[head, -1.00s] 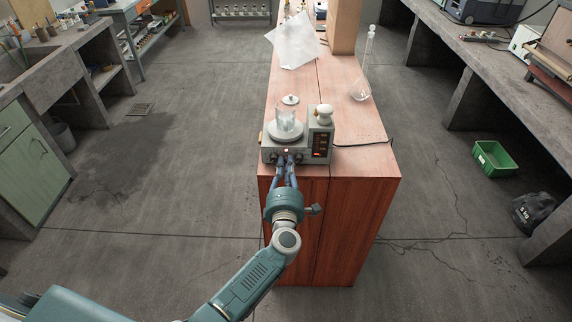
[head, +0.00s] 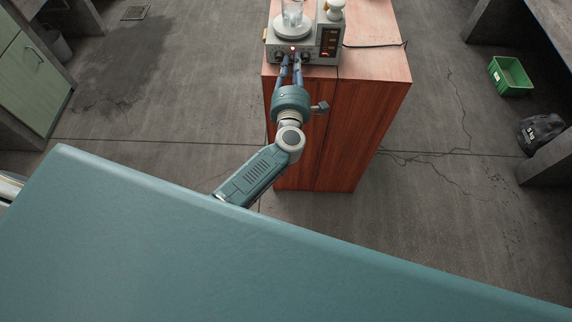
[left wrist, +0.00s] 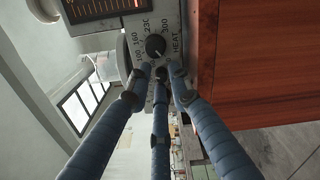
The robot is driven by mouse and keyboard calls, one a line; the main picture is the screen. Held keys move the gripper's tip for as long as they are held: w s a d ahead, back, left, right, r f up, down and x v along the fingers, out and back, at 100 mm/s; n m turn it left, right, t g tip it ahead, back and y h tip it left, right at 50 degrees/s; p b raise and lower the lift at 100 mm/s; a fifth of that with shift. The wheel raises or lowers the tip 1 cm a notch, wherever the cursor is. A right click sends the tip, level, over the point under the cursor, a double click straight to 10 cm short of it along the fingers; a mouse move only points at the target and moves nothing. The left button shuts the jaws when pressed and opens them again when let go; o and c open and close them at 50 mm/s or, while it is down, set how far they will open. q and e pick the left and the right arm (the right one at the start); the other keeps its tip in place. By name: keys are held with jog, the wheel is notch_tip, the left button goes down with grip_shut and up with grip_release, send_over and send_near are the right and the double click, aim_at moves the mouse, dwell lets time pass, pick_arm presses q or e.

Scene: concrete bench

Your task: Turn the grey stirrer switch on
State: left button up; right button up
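The grey stirrer (head: 316,52) stands on the end of the reddish wooden bench, with a small orange light on its front and a red-lit panel at its right. My left gripper (head: 290,60) is at the stirrer's front face, its blue fingers slightly apart. In the left wrist view the fingertips (left wrist: 161,74) are close to the panel, just below the black heat knob (left wrist: 155,46) in the picture. The fingers are not closed on the heat knob. The fingertips hide the panel behind them, and I cannot make out the switch or its position. My right gripper is out of view.
A glass vessel (head: 292,14) stands on the stirrer's plate. A cable (head: 375,44) runs right across the wooden bench (head: 380,75). A green crate (head: 511,76) and a dark bag (head: 541,132) are on the floor at the right. A large teal part of my own body covers the foreground.

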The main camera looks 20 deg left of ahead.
pick_arm(q)
jog(key=n+b, duration=0.2)
jog(key=n, duration=0.1)
jog(key=n+b, duration=0.1)
jog(key=shift+a+f+n+b, duration=0.1)
jog(key=shift+f+n+b, duration=0.15)
jog(key=shift+n+b, duration=0.1)
jog(key=shift+r+n+b, duration=0.1)
jog(key=shift+n+b, duration=0.3)
jog(key=shift+n, duration=0.25)
jog(key=b+v, duration=0.2)
jog(key=v, duration=0.9)
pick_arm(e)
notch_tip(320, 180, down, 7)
pick_arm(q)
jog(key=s+d+f+m+g+h+p, duration=0.1)
jog(key=s+f+m, duration=0.4)
jog(key=f+m, duration=0.7)
jog(key=s+d+f+m+g+h+p, duration=0.1)
jog(key=s+f+m+g+h+p, duration=0.3)
jog(key=f+m, duration=0.8)
notch_tip(320, 180, down, 7)
jog(key=shift+s+r+h, duration=0.25)
jog(key=shift+s+h, duration=0.55)
jog(key=shift+h, duration=0.3)
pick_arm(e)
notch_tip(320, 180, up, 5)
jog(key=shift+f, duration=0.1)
